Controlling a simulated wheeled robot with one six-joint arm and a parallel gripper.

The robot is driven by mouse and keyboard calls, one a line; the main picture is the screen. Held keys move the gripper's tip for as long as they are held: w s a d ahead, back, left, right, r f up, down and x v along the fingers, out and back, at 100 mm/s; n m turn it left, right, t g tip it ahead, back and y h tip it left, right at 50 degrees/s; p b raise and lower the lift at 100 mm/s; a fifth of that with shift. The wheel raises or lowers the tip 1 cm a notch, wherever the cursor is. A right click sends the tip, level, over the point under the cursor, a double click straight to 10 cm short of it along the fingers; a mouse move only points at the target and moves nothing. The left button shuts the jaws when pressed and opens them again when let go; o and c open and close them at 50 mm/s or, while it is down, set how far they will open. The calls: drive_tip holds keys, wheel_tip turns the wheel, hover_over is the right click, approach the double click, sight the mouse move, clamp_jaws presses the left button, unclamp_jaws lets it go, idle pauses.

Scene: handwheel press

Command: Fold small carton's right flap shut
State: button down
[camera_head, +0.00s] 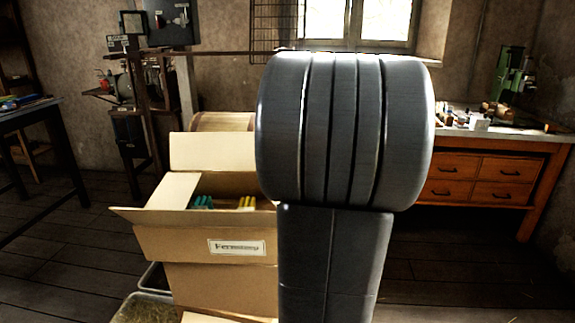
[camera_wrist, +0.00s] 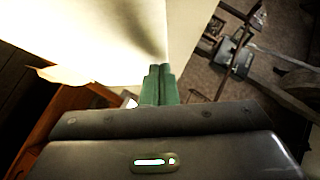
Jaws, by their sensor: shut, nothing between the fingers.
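The small carton (camera_head: 180,243) stands open in the head view, left of my arm, with a white label on its front. Its back flap (camera_head: 212,152) stands upright, its left flap (camera_head: 172,191) is raised, and its front flap (camera_head: 165,216) sticks outward. Its right side and right flap are hidden behind my arm in the head view. In the wrist view, my gripper (camera_wrist: 158,72) has its green fingers shut and empty. They lie over or close to a pale panel (camera_wrist: 95,30), likely a carton flap; I cannot tell whether they touch it.
Teal (camera_head: 203,202) and yellow (camera_head: 247,202) items lie inside the carton. Another box (camera_head: 215,288) is beneath it, with a bin (camera_head: 140,308) at lower left. A wooden drawer bench (camera_head: 480,180) stands at right. A dark table (camera_head: 30,105) is at far left. Floor between is clear.

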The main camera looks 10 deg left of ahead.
drive_tip(key=shift+s+a+f+n+h+p, duration=0.15)
drive_tip(key=shift+a+n+h+p, duration=0.5)
drive_tip(key=shift+h, duration=0.35)
